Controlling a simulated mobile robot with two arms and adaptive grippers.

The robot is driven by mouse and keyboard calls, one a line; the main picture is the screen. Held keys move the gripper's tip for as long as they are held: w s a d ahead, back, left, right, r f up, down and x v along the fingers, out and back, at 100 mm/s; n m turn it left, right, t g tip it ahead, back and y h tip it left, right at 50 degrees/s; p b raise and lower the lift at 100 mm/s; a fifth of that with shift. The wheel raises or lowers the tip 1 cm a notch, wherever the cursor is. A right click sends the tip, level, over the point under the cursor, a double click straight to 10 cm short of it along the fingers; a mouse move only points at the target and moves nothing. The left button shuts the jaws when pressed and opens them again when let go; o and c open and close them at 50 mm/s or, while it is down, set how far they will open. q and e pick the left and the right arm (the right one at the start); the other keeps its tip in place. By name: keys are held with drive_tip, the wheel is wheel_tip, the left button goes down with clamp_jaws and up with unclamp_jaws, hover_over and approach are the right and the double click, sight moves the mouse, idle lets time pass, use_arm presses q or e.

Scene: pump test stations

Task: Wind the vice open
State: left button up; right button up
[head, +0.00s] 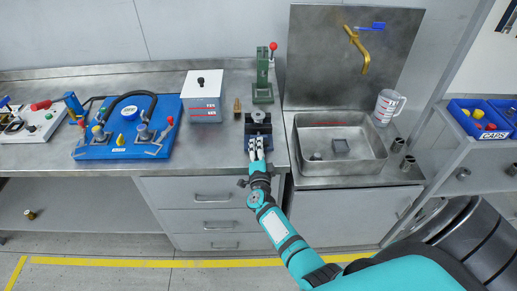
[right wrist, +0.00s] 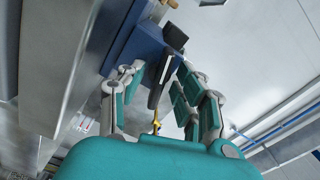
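The vice (head: 258,127) sits at the front edge of the steel bench, with a dark blue body and a round grey part on top. My right gripper (head: 257,146) is at its front side, reaching in from below. In the right wrist view, the blue vice body (right wrist: 141,48) is ahead, and a dark grey bar (right wrist: 158,84) stands between the fingers of my right gripper (right wrist: 162,72). The fingers are spread, with gaps visible beside the bar. I cannot tell whether either finger touches it. My left gripper is not in view.
A green press (head: 263,88) stands behind the vice, with a small brass piece (head: 237,108) and a white-topped box (head: 203,96) to the left. A blue pump board (head: 108,146) is farther left. A sink (head: 340,165) is right. Drawers (head: 205,197) are below the bench.

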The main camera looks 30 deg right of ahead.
drive_tip(key=v, duration=1.2)
drive_tip(key=shift+f, duration=0.1)
